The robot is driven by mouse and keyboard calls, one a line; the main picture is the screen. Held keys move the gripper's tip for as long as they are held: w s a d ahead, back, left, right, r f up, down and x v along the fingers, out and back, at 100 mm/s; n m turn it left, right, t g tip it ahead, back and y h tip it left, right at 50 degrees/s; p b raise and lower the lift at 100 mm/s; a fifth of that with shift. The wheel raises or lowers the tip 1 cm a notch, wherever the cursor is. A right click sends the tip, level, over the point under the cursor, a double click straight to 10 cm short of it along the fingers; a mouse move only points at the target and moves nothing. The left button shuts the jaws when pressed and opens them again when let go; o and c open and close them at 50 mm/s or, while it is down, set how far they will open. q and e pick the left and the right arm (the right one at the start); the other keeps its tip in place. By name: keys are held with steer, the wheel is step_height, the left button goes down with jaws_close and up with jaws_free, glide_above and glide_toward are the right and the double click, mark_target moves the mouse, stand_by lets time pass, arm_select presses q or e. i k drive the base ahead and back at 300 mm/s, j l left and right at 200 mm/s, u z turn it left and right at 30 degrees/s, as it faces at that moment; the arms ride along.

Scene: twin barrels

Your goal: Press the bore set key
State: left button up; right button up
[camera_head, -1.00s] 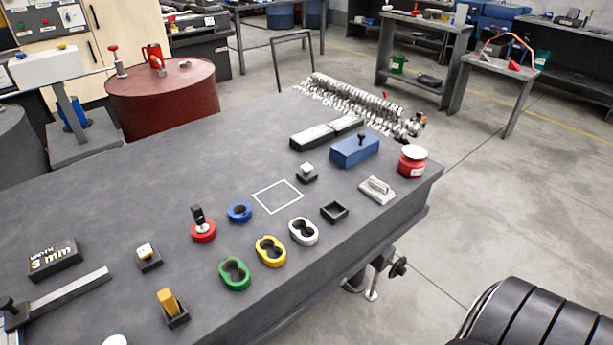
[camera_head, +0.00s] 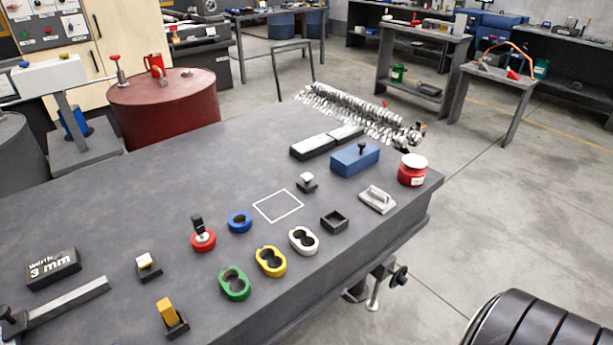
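No label in the camera_head view marks a bore set key, so I cannot tell which part it is. Key-like parts on the grey bench (camera_head: 120,195) are a small black block with a pale top (camera_head: 148,266), another pale-topped block (camera_head: 307,183), and a black base with an upright yellow-orange piece (camera_head: 170,317). Two-hole rings in green (camera_head: 234,283), yellow (camera_head: 271,261) and white (camera_head: 303,240) lie in a row. A blue ring (camera_head: 239,222) and a red ring with a black-topped piece (camera_head: 203,240) lie nearby. Neither gripper is in view.
A black "3 mm" sign (camera_head: 53,267) stands at the left. A red drum (camera_head: 165,110) stands behind. The bench's left middle is clear.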

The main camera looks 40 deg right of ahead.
mark_target(308, 176)
steer(key=l+u, duration=0.2)
steer(key=l, duration=0.3)
steer(key=l+u, duration=0.15)
steer(key=l, duration=0.3)
steer(key=k+l+u, duration=0.2)
steer(key=l, duration=0.3)
steer(key=l+u, duration=0.2)
steer(key=l, duration=0.3)
steer(key=k+l+u, duration=0.2)
steer(key=l, duration=0.25)
steer(key=l+u, duration=0.15)
steer(key=l, duration=0.3)
